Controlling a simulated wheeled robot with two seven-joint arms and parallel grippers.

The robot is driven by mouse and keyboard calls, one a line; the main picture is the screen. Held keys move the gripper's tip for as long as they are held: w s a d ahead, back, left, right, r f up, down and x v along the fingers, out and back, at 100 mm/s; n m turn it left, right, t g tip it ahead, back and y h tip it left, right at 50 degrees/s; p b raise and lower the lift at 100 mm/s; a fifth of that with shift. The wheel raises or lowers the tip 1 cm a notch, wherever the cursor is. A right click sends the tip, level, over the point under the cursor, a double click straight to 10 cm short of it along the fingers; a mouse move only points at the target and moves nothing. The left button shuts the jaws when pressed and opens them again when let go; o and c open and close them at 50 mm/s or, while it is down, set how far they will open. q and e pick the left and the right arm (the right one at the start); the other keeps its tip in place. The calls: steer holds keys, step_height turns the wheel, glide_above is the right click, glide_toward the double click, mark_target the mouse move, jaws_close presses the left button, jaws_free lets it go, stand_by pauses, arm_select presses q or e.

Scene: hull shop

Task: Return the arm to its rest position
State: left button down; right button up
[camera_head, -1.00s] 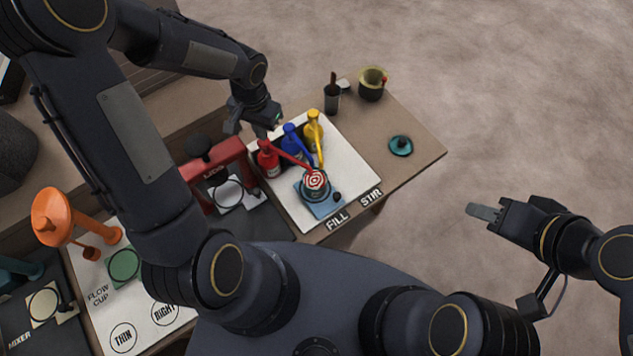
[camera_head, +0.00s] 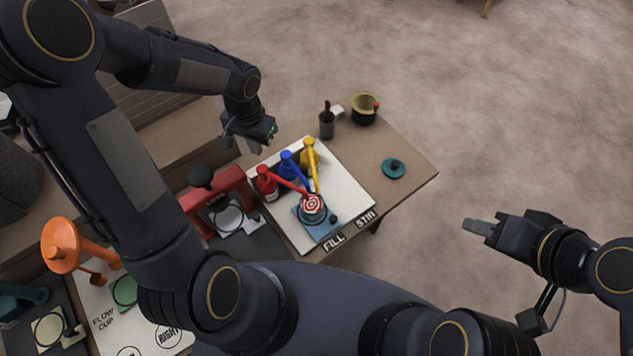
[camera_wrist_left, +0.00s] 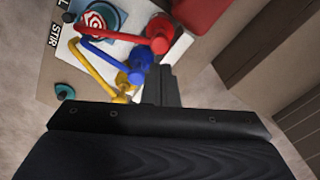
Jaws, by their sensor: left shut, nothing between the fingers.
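My left arm comes in from the left in the head view. Its left gripper (camera_head: 240,144) is shut and empty, behind and to the left of the pump bottles, above the back edge of the table. In the left wrist view the shut fingers (camera_wrist_left: 162,87) show next to the blue bottle, with nothing between them. My right gripper (camera_head: 480,227) is over bare floor at the right, clear of the table; its fingers look close together, but I cannot tell whether they are fully shut.
Red (camera_head: 266,184), blue (camera_head: 287,166) and yellow (camera_head: 310,155) pump bottles stand on a white board (camera_head: 346,190). A target-marked can (camera_head: 312,206) sits under their spouts. A dark cup (camera_head: 326,124), an olive pot (camera_head: 364,109) and a teal lid (camera_head: 394,168) are farther right. A red press (camera_head: 221,195) stands left.

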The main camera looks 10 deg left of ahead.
arm_select(q)
steer(key=s+d+r+n+t+h, duration=0.1)
steer(key=s+d+r+t+h, duration=0.1)
steer(key=s+r, duration=0.6)
steer(key=s+d+r+n+t+h, duration=0.1)
steer(key=s+d+r+n+t, duration=0.1)
steer(key=s+r, duration=0.6)
steer(key=shift+s+n+t+h, duration=0.3)
steer(key=shift+s+t+h, duration=0.15)
steer(key=shift+t, duration=0.35)
